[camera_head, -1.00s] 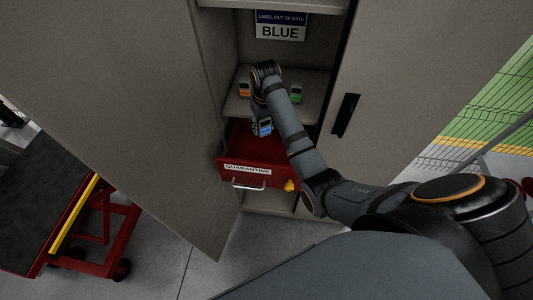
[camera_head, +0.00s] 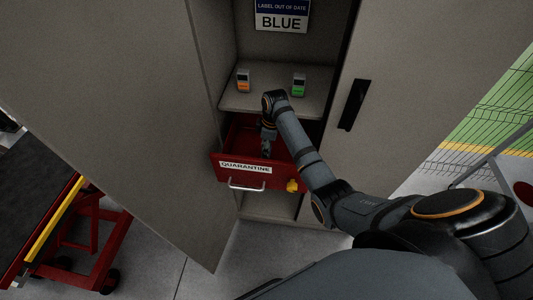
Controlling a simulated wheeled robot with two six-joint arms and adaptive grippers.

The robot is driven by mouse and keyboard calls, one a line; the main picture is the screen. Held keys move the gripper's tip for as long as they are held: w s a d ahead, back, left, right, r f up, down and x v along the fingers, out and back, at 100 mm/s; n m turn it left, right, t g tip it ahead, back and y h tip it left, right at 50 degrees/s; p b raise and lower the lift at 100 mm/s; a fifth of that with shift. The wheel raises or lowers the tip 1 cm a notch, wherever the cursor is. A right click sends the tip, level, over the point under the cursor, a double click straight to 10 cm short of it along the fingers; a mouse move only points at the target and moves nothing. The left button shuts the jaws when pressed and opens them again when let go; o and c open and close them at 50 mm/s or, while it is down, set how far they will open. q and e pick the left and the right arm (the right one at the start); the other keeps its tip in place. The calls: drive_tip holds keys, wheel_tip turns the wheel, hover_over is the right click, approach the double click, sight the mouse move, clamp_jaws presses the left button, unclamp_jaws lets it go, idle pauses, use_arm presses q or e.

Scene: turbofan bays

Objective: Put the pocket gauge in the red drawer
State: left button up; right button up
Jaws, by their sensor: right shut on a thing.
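The red drawer (camera_head: 274,180), labelled QUARANTINE, is pulled out of the cabinet below a shelf. My right gripper (camera_head: 267,147) reaches down into the open drawer, behind its front panel. It is shut on the pocket gauge, which showed a blue face earlier and is now mostly hidden by the gripper and the drawer front. I cannot tell if the gauge touches the drawer floor. My left gripper is not in view.
An orange gauge (camera_head: 243,80) and a green gauge (camera_head: 298,84) stand on the shelf (camera_head: 270,102) above the drawer. Open cabinet doors flank it, the right one with a black handle (camera_head: 354,104). A red cart (camera_head: 92,245) stands at lower left.

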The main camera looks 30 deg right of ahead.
drive_tip(key=shift+f, duration=2)
drive_tip(key=o, duration=1.3)
drive_tip(key=shift+f, duration=0.1)
drive_tip(key=r, duration=0.4)
drive_tip(key=d+r, duration=0.1)
drive_tip(key=r, duration=0.3)
drive_tip(key=s+r, duration=0.1)
drive_tip(key=r, duration=0.3)
drive_tip(key=shift+d+r+b, duration=0.1)
drive_tip(key=shift+d+b, duration=0.05)
drive_tip(key=shift+b, duration=0.15)
